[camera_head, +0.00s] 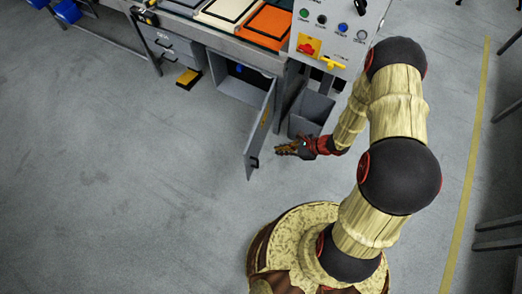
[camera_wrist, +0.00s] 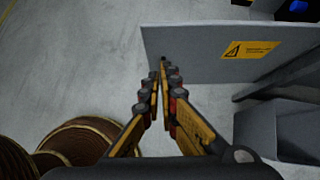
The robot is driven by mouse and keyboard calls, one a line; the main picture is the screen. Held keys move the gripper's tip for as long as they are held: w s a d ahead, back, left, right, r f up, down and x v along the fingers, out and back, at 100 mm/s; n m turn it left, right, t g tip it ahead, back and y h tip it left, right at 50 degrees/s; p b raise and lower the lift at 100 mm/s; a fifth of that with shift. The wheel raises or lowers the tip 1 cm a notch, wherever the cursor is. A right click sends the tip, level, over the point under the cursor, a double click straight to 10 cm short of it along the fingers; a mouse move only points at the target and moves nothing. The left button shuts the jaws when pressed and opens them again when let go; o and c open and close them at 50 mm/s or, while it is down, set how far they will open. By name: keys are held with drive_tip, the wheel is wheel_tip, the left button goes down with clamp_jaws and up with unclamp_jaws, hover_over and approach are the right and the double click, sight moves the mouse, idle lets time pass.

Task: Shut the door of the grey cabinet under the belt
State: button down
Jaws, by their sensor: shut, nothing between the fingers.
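The grey cabinet (camera_head: 228,80) under the belt stands open, with a dark inside. Its door (camera_head: 259,135) is swung well out toward the front, with a dark handle near its free end. In the wrist view the door (camera_wrist: 200,55) is a grey panel with a yellow warning label (camera_wrist: 250,49). My gripper (camera_head: 279,149) is shut and empty, to the right of the door near its free end. In the wrist view the fingertips (camera_wrist: 163,62) overlap the door's lower part near its left end. I cannot tell whether they touch it.
A grey open bin (camera_head: 311,110) stands right of the door, close to my arm. A control panel (camera_head: 335,35) with buttons is above it. A yellow and black step (camera_head: 187,78) lies left of the cabinet. The floor in front and left is clear.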

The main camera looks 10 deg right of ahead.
drive_tip(key=b, duration=0.4)
approach(249, 151)
drive_tip(key=shift+x, duration=2.25)
